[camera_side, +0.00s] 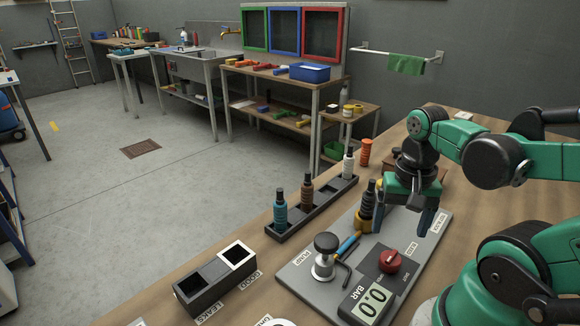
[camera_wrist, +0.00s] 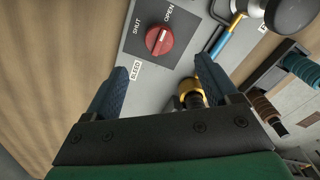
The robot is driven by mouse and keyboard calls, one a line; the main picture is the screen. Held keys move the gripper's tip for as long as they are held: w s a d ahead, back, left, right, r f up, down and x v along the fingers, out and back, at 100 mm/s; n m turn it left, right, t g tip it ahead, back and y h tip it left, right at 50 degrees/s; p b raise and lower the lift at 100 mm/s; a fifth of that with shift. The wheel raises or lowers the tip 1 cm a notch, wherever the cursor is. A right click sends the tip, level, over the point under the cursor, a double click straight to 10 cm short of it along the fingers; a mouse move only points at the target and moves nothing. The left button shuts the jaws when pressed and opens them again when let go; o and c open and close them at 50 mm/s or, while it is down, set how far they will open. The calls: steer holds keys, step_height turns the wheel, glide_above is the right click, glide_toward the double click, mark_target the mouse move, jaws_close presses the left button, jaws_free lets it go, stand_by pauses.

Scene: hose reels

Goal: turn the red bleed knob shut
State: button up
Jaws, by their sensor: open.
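The red bleed knob (camera_side: 390,261) sits on a dark plate on the grey panel (camera_side: 296,275). In the wrist view the knob (camera_wrist: 160,40) lies beside the printed words SHUT and OPEN; its pale mark points roughly toward OPEN. My gripper (camera_side: 406,217) is above the panel, behind the knob in the side view. Its jaws are open and apart from the knob. In the wrist view the fingertips (camera_wrist: 163,70) are spread, with the knob beyond the gap between them.
A gauge (camera_side: 367,301) reads 0.0 BAR. A pump (camera_side: 326,257) with a blue hose stands left of the knob. A dark-topped brass fitting (camera_side: 364,222) is close to my gripper. A rack (camera_side: 318,210) holds coloured fittings; a two-bay box (camera_side: 215,276) is at front left.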

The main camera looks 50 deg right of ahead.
mark_target(392, 254)
steer(key=shift+f, duration=3.5)
steer(key=shift+c, duration=0.3)
jaws_close()
